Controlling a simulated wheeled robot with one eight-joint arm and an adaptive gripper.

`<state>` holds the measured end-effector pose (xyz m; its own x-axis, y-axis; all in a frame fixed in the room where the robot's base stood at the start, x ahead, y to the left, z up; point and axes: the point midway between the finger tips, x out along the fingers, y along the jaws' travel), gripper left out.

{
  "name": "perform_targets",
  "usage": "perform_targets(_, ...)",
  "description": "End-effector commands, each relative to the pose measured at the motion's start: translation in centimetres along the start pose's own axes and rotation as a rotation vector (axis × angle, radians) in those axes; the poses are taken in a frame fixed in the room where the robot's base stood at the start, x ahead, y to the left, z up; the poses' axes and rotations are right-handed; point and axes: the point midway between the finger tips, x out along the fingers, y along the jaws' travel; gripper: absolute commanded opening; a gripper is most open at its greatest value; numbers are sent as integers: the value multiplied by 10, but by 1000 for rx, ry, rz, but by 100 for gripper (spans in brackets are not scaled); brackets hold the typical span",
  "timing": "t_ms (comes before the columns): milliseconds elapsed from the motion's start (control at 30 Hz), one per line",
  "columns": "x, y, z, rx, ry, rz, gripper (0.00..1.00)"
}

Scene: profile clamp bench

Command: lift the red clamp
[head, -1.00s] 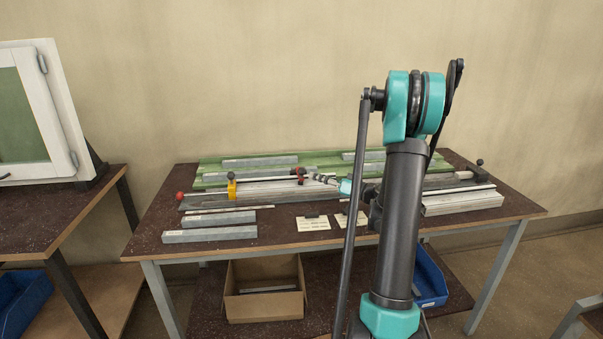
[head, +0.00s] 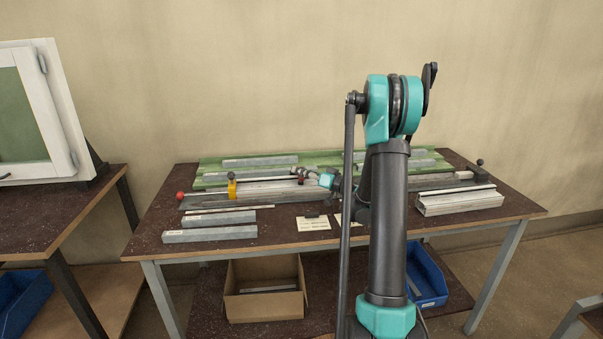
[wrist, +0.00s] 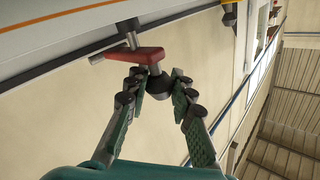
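The red clamp (wrist: 135,55) shows in the wrist view as a red arm with a grey metal bar through it and a dark, knob-ended part below. My gripper (wrist: 159,78) is open. Its two fingers stand either side of the dark knob, with a gap on the right; whether the left finger touches the clamp I cannot tell. In the head view my gripper (head: 301,172) is at the profile on the bench, and only a small red bit of the clamp (head: 302,182) shows beside it.
A yellow clamp (head: 232,189) stands left along the same profile (head: 265,189). Loose grey bars (head: 210,235) lie at the front left, and paper cards (head: 313,223) at the front edge. A large profile (head: 460,204) lies at the right. Green strips (head: 215,170) run behind.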

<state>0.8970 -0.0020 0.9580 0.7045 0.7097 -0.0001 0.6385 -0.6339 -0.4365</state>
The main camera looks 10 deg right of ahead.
Motion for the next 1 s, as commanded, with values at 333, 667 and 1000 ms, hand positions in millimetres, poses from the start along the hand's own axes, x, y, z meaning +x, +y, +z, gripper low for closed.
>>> perform_targets(333, 0, 0, 0, 0, 0, 0, 0)
perform_targets(667, 0, -1, -4, 23, -20, 11, 0)
perform_targets(1000, 7, -4, -25, 171, -154, 77, 0)
